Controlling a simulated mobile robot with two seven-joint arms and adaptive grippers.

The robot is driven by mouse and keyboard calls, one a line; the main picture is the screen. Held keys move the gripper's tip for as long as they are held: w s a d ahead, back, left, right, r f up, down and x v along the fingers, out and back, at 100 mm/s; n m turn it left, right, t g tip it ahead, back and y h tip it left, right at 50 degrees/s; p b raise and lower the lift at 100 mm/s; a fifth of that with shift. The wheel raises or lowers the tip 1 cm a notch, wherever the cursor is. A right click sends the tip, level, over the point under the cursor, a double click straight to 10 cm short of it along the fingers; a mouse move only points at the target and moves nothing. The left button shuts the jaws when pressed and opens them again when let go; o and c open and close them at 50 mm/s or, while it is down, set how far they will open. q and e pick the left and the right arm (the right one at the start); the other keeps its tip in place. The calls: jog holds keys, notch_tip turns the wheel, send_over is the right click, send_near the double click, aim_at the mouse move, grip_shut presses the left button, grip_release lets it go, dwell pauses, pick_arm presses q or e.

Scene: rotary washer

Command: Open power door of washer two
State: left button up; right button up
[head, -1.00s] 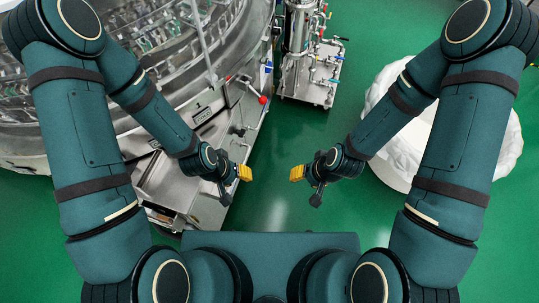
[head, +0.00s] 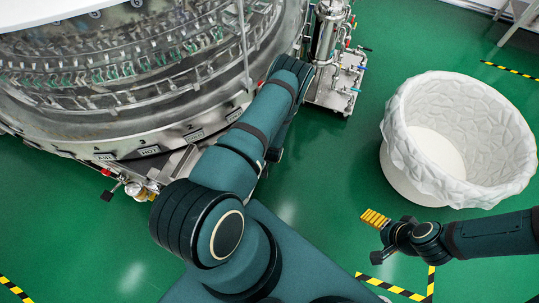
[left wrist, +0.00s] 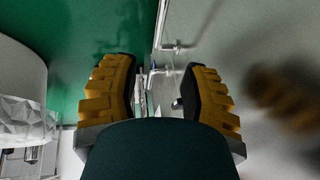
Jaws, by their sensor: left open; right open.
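The large round steel washer (head: 150,85) fills the upper left of the head view. My left arm reaches along its right side and hides the metal panel there, along with the left gripper. In the left wrist view, my left gripper (left wrist: 158,88) is open, with yellow ridged fingers apart. A thin metal rod with a small bent fitting (left wrist: 157,70) lies beyond and between the fingers; contact is not visible. A shiny grey metal panel (left wrist: 245,45) is at the right and mirrors a yellow finger. I cannot tell which part is the power door. My right gripper (head: 375,218) is open and empty over the floor.
A white round tub (head: 405,165) stands on the green floor at the right, just above my right gripper. A steel pump unit (head: 335,75) with valves stands right of the washer. Yellow-black floor tape (head: 390,287) lies at the lower right. The floor between is clear.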

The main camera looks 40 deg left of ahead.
pick_arm(q)
jog(key=b+x, duration=0.4)
jog(key=x, duration=0.9)
jog(key=shift+f, duration=0.15)
grip_shut()
